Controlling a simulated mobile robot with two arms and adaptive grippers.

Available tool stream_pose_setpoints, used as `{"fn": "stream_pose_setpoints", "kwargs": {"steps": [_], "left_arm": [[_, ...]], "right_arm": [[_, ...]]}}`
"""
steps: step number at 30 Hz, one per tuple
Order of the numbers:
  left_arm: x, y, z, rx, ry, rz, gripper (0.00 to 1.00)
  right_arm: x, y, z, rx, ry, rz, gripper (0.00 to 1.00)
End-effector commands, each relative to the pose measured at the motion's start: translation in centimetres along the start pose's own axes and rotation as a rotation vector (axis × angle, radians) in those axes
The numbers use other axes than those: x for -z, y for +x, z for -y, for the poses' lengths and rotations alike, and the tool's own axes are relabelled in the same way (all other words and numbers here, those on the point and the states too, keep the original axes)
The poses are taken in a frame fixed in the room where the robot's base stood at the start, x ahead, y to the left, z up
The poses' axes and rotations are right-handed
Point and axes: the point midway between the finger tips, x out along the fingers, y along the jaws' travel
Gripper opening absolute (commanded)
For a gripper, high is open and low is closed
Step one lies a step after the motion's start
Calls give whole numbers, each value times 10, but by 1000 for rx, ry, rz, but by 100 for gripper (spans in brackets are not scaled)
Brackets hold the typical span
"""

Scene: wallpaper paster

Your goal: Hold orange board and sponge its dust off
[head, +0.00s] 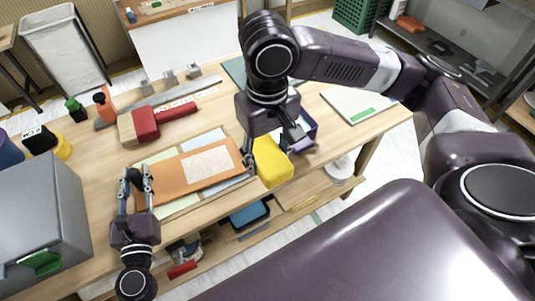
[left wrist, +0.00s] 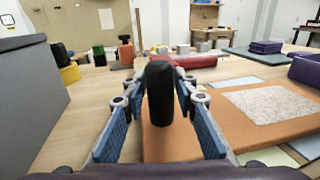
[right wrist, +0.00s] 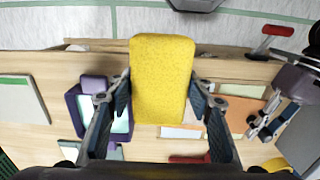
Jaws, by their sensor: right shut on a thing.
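The orange board (head: 165,176) lies on the wooden table over pale sheets, with a speckled whitish dust patch (head: 208,163) on its right half. A black upright handle (left wrist: 160,92) stands at the board's left end. My left gripper (head: 136,182) has its fingers spread on either side of this handle, with a gap showing on both sides in the left wrist view. My right gripper (head: 274,143) is shut on the yellow sponge (head: 273,168), which also shows between the fingers in the right wrist view (right wrist: 162,80). The sponge is just right of the board.
A red-handled roller (head: 146,124) lies behind the board, near a long metal straightedge (head: 150,103). A grey box (head: 40,215) stands at the left. A purple tray (right wrist: 75,102) is beside the sponge. A white panel with a green strip (head: 355,103) lies at the right.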

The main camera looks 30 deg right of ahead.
Motion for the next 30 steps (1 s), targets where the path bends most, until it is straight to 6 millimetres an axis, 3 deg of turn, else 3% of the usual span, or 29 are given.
{"fn": "stream_pose_setpoints", "kwargs": {"steps": [4, 30], "left_arm": [[0, 0, 0, 0, 0, 0, 43], [0, -18, 0, 0, 0, 0, 43]], "right_arm": [[0, 0, 0, 0, 0, 0, 28], [0, 3, 0, 0, 0, 0, 28]]}}
